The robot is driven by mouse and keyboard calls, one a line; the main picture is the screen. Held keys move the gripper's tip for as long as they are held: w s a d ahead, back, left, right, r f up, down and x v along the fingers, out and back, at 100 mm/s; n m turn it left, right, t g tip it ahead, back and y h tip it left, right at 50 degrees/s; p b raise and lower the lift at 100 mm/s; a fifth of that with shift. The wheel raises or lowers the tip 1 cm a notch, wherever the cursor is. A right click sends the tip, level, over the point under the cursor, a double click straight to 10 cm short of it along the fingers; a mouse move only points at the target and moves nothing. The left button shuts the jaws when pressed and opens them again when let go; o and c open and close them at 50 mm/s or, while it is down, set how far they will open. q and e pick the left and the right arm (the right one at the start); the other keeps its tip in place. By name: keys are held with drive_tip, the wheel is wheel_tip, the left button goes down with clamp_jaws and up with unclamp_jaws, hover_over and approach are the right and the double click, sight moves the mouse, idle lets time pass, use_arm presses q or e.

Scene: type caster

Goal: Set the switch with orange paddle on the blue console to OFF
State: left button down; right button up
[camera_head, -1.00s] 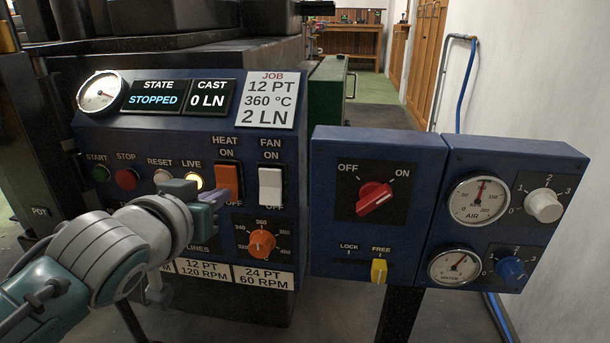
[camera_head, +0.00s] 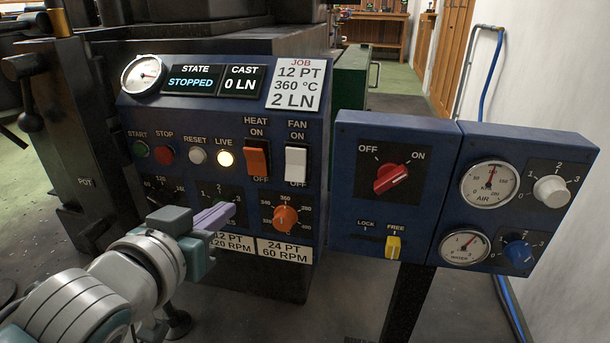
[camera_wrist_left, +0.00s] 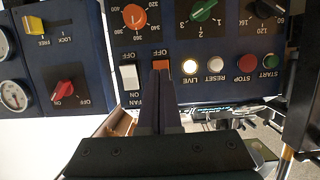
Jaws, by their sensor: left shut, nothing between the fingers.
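The switch with the orange paddle (camera_head: 256,160) is on the blue console (camera_head: 180,112), under the HEAT label, with ON above it and OFF below. I cannot tell for sure which end of the paddle is pressed in. My left gripper (camera_head: 232,208) is shut and empty. In the head view its purple fingers lie below and left of the paddle, apart from it in the picture, in front of the lower dials. In the left wrist view the console appears upside down, and the shut fingers (camera_wrist_left: 161,76) overlap the orange paddle (camera_wrist_left: 161,63), hiding part of it. My right gripper is not in view.
A white FAN switch (camera_head: 296,165) sits right of the orange paddle, and the lit LIVE lamp (camera_head: 225,159) left of it. An orange dial (camera_head: 286,218) is below. A second blue panel with a red knob (camera_head: 391,178) and gauges stands at the right.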

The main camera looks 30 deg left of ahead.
use_arm(q)
drive_tip(key=s, duration=0.3)
drive_tip(key=shift+s+d, duration=0.3)
drive_tip(key=shift+d, duration=0.05)
drive_tip(key=shift+f, duration=0.1)
drive_tip(key=s+d+r+m+g+h+p, duration=0.15)
drive_tip(key=s+d+r+g+p, duration=0.35)
drive_tip(key=r+p, duration=0.8)
drive_tip(key=s+d+r+m+g+h+p, duration=0.15)
drive_tip(key=s+r+p, duration=0.45)
drive_tip(key=r+p, duration=0.7)
drive_tip(key=s+d+r+m+g+p, duration=0.2)
drive_tip(key=s+r+g+p, duration=0.3)
drive_tip(key=r+p, duration=0.8)
drive_tip(key=w+p+v, duration=0.3)
drive_tip(key=p+v, duration=1.4)
drive_tip(key=p, duration=0.1)
drive_tip(key=w+r+p+v, duration=0.1)
drive_tip(key=w+p+v, duration=0.2)
drive_tip(key=p+v, duration=1.4)
drive_tip(key=shift+w+a+r+t+p, duration=0.35)
drive_tip(key=shift+r+t+p, duration=0.05)
drive_tip(key=shift+t, duration=0.05)
